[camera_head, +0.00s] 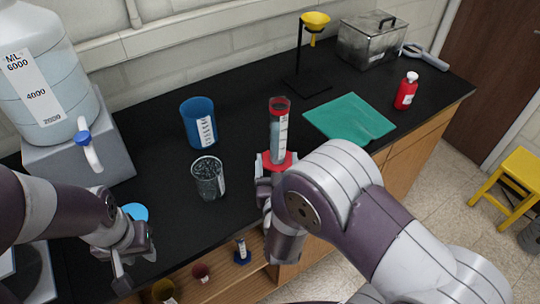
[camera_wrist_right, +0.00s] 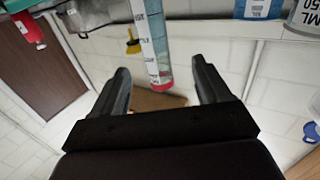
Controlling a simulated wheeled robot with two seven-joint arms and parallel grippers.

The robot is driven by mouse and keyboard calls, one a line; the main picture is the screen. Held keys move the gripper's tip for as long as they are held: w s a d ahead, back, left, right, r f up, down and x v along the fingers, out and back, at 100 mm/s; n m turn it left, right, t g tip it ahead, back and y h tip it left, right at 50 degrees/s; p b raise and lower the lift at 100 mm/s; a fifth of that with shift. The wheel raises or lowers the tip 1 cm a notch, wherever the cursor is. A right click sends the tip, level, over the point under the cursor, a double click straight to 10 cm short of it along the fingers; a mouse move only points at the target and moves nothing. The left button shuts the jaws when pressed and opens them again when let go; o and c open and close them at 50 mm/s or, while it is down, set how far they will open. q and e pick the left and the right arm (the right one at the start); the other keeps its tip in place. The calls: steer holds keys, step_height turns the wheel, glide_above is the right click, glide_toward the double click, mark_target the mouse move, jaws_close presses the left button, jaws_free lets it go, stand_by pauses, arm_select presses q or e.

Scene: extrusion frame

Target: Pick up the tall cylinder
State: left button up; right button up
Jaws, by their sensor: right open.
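The tall cylinder (camera_head: 278,135) is a clear graduated tube with a red rim and red base. It stands upright at the front edge of the black bench in the head view. My right gripper (camera_head: 272,178) is beside its lower part, partly hidden by my right arm. In the right wrist view, the open fingers of my right gripper (camera_wrist_right: 160,85) lie on either side of the cylinder (camera_wrist_right: 152,40), with gaps on both sides. My left gripper (camera_head: 133,263) is at the bench's front left, fingers apart and empty.
A glass beaker (camera_head: 208,178) and blue cup (camera_head: 198,123) stand left of the cylinder. A green mat (camera_head: 349,118), red bottle (camera_head: 406,91) and funnel stand (camera_head: 307,85) are to the right and behind. A small blue-based cylinder (camera_head: 242,252) sits lower in front.

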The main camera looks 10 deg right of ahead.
mark_target(279, 137)
steer(key=w, duration=0.1)
steer(key=w+d, duration=0.1)
steer(key=w+d+p, duration=0.1)
steer(key=shift+w+d+r, duration=0.1)
steer(key=shift+w+r, duration=0.05)
steer(key=shift+r, duration=0.1)
steer(key=w, duration=0.4)
steer(key=shift+w+d+f, duration=0.25)
steer(key=shift+w+f, duration=0.05)
steer(key=shift+w, duration=0.1)
steer(key=w, duration=0.1)
steer(key=w+p, duration=0.1)
steer(key=w, duration=0.1)
steer(key=w+d+f, duration=0.1)
steer(key=shift+w+p, duration=0.15)
steer(key=shift+p, duration=0.15)
steer(key=shift+w, duration=0.15)
steer(key=shift+a, duration=0.15)
steer(key=c, duration=0.3)
steer(key=shift+s+r, duration=0.1)
steer(key=shift+s, duration=0.1)
steer(key=c, duration=0.5)
arm_select(q)
steer(key=r, duration=0.1)
steer(key=d+r, duration=0.1)
steer(key=shift+w+r, duration=0.1)
steer(key=shift+r, duration=0.2)
arm_select(e)
jaws_close()
